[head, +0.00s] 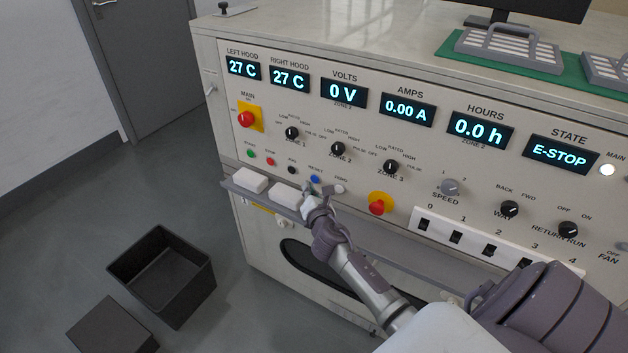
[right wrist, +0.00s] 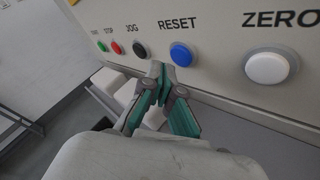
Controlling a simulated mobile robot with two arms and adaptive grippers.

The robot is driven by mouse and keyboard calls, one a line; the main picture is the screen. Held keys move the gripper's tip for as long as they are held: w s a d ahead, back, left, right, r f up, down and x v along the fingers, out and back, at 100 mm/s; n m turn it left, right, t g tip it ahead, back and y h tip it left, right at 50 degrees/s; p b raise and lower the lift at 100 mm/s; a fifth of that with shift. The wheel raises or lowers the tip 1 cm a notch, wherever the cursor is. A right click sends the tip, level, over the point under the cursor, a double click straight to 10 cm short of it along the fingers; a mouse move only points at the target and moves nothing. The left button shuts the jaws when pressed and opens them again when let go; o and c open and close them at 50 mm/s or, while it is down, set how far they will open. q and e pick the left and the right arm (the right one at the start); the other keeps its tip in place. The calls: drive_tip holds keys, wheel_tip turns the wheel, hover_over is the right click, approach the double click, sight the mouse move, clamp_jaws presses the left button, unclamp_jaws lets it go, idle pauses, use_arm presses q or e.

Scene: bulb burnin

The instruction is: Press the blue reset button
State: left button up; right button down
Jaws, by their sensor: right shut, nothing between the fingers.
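The blue reset button (head: 315,179) is on the lower left of the control panel, under the RESET label. In the right wrist view the blue button (right wrist: 181,54) sits between the black JOG button and the white ZERO button. My right gripper (head: 308,190) is shut and empty, just in front of the panel. In the right wrist view its fingertips (right wrist: 158,70) appear just below and left of the blue button. I cannot tell whether they touch the panel; the button's face is uncovered. My left gripper is not in view.
A ledge holding white boxes (head: 250,180) runs below the buttons. The red emergency button (head: 377,207) is to the right, and the red main switch (head: 246,119) is at upper left. The STATE display (head: 560,149) reads E-STOP. A black bin (head: 165,270) stands on the floor.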

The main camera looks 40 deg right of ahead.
idle(0.5)
drive_tip(key=shift+w+d, duration=0.15)
drive_tip(key=shift+d, duration=0.25)
drive_tip(key=shift+w+d, duration=0.15)
drive_tip(key=shift+d, duration=0.2)
idle(0.7)
drive_tip(key=shift+a, duration=0.1)
drive_tip(key=shift+s+a, duration=0.35)
drive_tip(key=shift+a, duration=0.3)
drive_tip(key=a, duration=0.1)
drive_tip(key=s+a, duration=0.1)
drive_tip(key=a, duration=0.1)
drive_tip(key=s+a, duration=0.1)
drive_tip(key=shift+a+p, duration=0.3)
drive_tip(key=shift+w, duration=0.1)
idle(0.6)
